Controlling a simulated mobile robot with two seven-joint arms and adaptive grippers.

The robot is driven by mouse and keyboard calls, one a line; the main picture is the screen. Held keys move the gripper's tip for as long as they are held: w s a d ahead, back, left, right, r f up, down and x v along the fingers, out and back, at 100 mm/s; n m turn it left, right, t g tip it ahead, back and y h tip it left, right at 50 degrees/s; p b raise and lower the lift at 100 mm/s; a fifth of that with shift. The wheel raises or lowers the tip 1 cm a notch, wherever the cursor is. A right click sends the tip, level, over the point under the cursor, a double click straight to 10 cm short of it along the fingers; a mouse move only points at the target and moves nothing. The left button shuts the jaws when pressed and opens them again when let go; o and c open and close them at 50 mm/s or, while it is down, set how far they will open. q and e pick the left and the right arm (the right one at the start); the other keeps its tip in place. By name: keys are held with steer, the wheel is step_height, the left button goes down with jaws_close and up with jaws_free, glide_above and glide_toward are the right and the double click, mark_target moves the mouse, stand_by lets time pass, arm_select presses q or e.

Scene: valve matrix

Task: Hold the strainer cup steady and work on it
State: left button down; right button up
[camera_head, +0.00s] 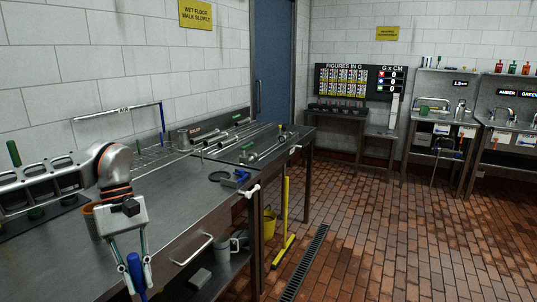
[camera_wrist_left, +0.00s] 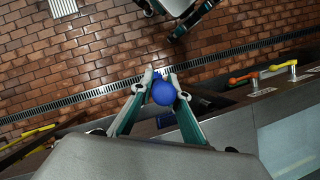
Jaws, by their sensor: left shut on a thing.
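My left gripper (camera_head: 138,270) hangs at the lower left of the head view, in front of the workbench edge. It is shut on a blue handle-like piece (camera_head: 135,272). In the left wrist view the blue piece looks round (camera_wrist_left: 163,92), between the fingertips of my left gripper (camera_wrist_left: 164,82). I cannot tell whether it belongs to the strainer cup, and I cannot pick that cup out for sure. Dark and teal finger-like parts, perhaps my right gripper (camera_wrist_left: 178,14), show at the top of the wrist view, cut off by the frame.
The steel workbench (camera_head: 185,200) carries long metal rods and a blue clamp-like piece (camera_head: 236,178). A yellow stand (camera_head: 285,215) and yellow bucket (camera_head: 269,222) are beside the bench. The brick floor at right is open.

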arm_select(q)
steer(key=s+d+f+m+y, duration=0.2)
steer(key=s+d+f+m, duration=0.1)
steer(key=s+f+m, duration=0.2)
step_height(320, 180, down, 2)
steer(key=shift+f+m+g+y+b, duration=0.1)
steer(key=shift+m+g+y+b, duration=0.25)
steer(key=shift+m, duration=0.65)
